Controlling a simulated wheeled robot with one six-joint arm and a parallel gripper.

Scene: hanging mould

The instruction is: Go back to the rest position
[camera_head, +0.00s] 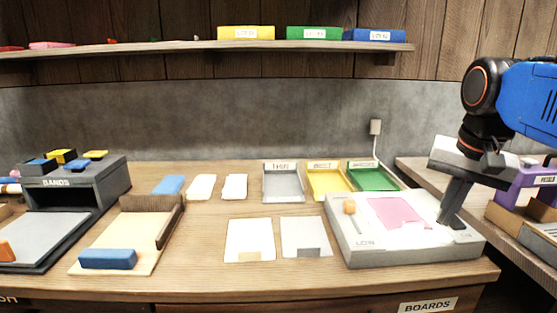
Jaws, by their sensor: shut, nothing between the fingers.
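The fingertips are over the right part of a pale grey box (365,257) on the bench. I cannot tell whether they touch its top. The box has a pink patch (397,213), an orange knob (349,207) and a "LOW" label at its left. The fingers hide part of the box's right side.
The wooden bench (200,278) holds grey, yellow (328,181) and green trays, two pale boards (250,240) and a wooden stand (115,240) with a blue block. A "BANDS" box (95,181) stands left. A shelf (200,46) runs above. A side table with a purple holder (530,187) is right.

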